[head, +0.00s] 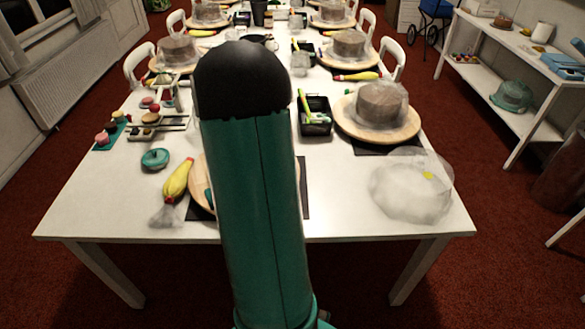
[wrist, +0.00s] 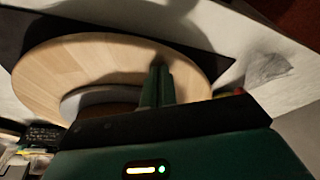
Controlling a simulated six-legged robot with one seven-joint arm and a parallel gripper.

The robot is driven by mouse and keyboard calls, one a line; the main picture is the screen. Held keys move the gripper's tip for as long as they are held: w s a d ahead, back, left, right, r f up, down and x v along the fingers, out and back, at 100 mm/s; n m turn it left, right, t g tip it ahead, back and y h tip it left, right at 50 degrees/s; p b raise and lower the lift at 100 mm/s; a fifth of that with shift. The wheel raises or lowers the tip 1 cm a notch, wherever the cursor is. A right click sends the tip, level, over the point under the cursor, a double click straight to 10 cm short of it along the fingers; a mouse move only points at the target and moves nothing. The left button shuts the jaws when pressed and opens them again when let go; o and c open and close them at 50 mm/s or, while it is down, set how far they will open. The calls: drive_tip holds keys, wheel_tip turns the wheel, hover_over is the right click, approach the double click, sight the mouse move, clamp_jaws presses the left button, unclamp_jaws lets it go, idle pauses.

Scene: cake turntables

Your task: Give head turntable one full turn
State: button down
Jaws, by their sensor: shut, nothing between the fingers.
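The head turntable (head: 201,182) is a pale wooden disc at the near end of the table, mostly hidden behind my green arm in the head view. In the wrist view the turntable (wrist: 60,62) fills the upper left, with a grey round piece (wrist: 88,99) near its middle. My gripper (wrist: 160,72) is shut and empty. Its green fingers show over the disc's right part. I cannot tell whether they touch it. The gripper is hidden in the head view.
A yellow piping bag (head: 178,181) lies just left of the turntable. A dark mat (head: 304,196) lies under it. A clear crumpled cover (head: 411,187) sits at the near right corner. Another turntable (head: 351,124) bears a wrapped cake (head: 381,103). A black tray (head: 315,119) stands beside it.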

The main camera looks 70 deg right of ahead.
drive_tip(key=s+d, duration=0.1)
drive_tip(key=s, duration=0.1)
drive_tip(key=s+d, duration=0.1)
drive_tip(key=s, duration=0.1)
drive_tip(key=s+d, duration=0.1)
drive_tip(key=s, duration=0.1)
drive_tip(key=shift+s+d, duration=0.15)
drive_tip(key=shift+s, duration=0.15)
drive_tip(key=s+d, duration=0.4)
drive_tip(key=d, duration=0.1)
drive_tip(key=shift+s+d, duration=0.35)
drive_tip(key=shift+r, duration=1.4)
drive_tip(key=shift+r, duration=3)
